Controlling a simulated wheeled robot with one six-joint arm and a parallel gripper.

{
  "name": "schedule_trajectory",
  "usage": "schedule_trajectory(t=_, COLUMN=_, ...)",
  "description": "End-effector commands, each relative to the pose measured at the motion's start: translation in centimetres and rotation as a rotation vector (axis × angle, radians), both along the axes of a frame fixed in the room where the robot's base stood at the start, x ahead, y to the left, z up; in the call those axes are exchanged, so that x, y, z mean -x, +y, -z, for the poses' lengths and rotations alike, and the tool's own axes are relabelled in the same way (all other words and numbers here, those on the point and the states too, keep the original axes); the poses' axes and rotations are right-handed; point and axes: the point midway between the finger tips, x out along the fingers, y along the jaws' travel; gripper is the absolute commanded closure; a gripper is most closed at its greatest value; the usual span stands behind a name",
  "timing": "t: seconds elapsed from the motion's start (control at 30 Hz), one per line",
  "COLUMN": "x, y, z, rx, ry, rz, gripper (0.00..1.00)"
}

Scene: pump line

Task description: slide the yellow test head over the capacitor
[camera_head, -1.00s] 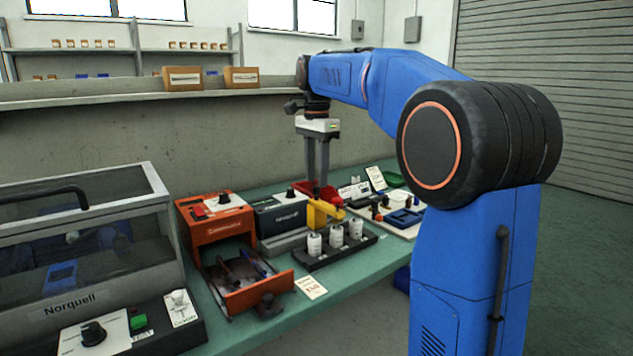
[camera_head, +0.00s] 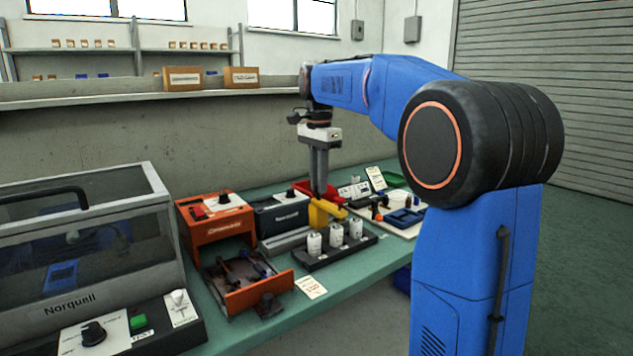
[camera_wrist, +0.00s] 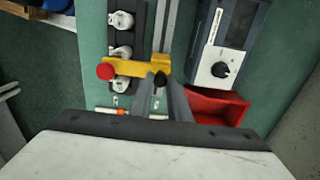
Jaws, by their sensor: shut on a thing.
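The yellow test head (camera_head: 327,213) is an arm-shaped block behind the row of capacitors. In the wrist view the yellow test head (camera_wrist: 138,67) has a red round end at left and a black knob (camera_wrist: 160,79) at right. Several white capacitors (camera_head: 314,244) stand upright in a black holder (camera_head: 335,254). In the wrist view the head partly covers the lowest capacitor (camera_wrist: 121,83); I cannot tell whether it touches it. My gripper (camera_head: 319,192) points down, its fingers shut around the knob. It also shows in the wrist view (camera_wrist: 160,88).
A red bin (camera_wrist: 216,105) lies right beside my fingers. A grey rail (camera_wrist: 165,25) runs upward from the head, next to a dark meter (camera_head: 282,215). An orange unit (camera_head: 209,230) with an open tray and a white tray (camera_head: 400,226) flank the area.

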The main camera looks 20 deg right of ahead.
Motion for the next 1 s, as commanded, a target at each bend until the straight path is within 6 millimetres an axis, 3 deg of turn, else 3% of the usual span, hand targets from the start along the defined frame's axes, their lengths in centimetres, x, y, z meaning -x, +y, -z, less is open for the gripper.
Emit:
schedule_trajectory(t=0.33, x=-1.2, y=-5.7, z=-0.1, rx=0.0, ry=-0.003, rz=0.003, gripper=1.0)
schedule_trajectory(t=0.77, x=-1.4, y=-6.7, z=-0.1, rx=0.004, ry=-0.006, rz=0.002, gripper=1.0)
schedule_trajectory(t=0.8, x=-1.4, y=-6.7, z=-0.1, rx=0.004, ry=-0.005, rz=0.002, gripper=0.74)
schedule_trajectory(t=0.83, x=-1.4, y=-6.7, z=-0.1, rx=0.003, ry=-0.005, rz=0.002, gripper=0.67)
schedule_trajectory(t=1.0, x=-1.3, y=-6.6, z=-0.1, rx=0.002, ry=-0.004, rz=0.001, gripper=0.65)
